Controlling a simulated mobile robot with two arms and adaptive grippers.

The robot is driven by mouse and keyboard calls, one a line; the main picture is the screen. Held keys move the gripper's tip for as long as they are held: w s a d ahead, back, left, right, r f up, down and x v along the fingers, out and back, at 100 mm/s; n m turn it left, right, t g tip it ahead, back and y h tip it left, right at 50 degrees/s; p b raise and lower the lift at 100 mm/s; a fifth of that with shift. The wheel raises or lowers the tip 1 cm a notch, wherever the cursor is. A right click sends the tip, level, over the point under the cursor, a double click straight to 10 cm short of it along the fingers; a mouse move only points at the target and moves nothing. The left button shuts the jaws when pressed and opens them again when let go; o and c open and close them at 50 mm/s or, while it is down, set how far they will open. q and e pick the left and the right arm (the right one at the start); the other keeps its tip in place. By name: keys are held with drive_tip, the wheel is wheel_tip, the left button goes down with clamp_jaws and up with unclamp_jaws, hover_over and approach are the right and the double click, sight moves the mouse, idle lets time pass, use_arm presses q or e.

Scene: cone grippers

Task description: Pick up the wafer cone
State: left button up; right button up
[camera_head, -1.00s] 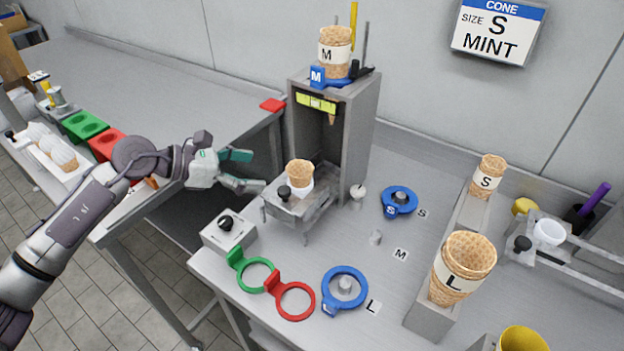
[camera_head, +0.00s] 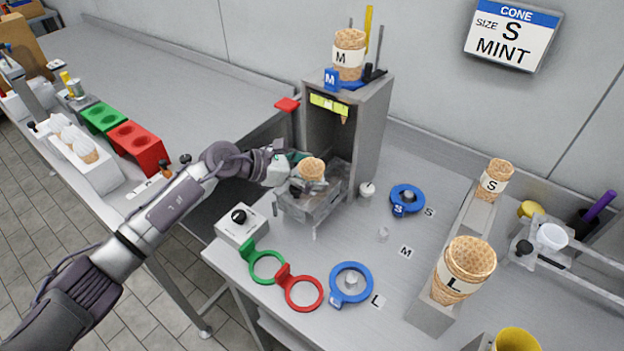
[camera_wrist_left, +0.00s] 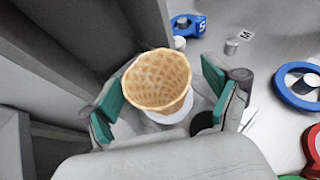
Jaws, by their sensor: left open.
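A wafer cone (camera_head: 312,168) stands upright in a white holder on the small metal stand (camera_head: 313,205) in front of the grey dispenser. In the left wrist view the empty cone (camera_wrist_left: 157,80) shows its open mouth, with the white holder (camera_wrist_left: 172,116) just below it. In the left wrist view the open left gripper (camera_wrist_left: 160,95) has one green-padded finger on each side of the cone, with a gap at the right. My right gripper is not in view.
The grey dispenser (camera_head: 370,125) rises close behind the stand. A knob box (camera_head: 242,226), green ring (camera_head: 267,266), red ring (camera_head: 304,292) and blue rings (camera_head: 351,284) lie nearby. Stacks of S cones (camera_head: 494,180) and L cones (camera_head: 463,272) stand to the right.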

use_arm(q)
drive_tip(key=shift+a, duration=0.1)
drive_tip(key=c, duration=0.8)
drive_tip(key=shift+c, duration=0.2)
